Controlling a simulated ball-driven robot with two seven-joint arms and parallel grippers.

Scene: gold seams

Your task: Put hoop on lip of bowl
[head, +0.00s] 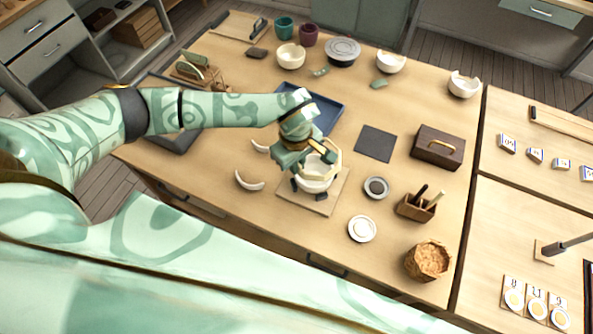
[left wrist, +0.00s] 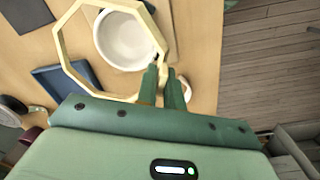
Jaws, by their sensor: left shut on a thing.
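The hoop (left wrist: 60,45) is a pale yellow octagonal ring, and my left gripper (left wrist: 168,75) is shut on one side of it. In the head view the hoop (head: 338,161) shows beside my left gripper (head: 322,152), over the bowl. The white bowl (head: 315,184) stands on a light square board (head: 331,203), partly hidden by my gripper. In the left wrist view the bowl (left wrist: 125,42) shows through the hoop, towards its right side. The hoop looks nearer the camera than the bowl; whether it touches the lip I cannot tell. My right gripper is not in view.
Two curved white shards (head: 249,181) lie left of the board. A blue tray (head: 328,115) is behind. A small dark-centred dish (head: 376,187), a white dish (head: 362,229), a tool holder (head: 416,208) and a basket (head: 428,260) stand to the right. A dark mat (head: 376,143) lies clear.

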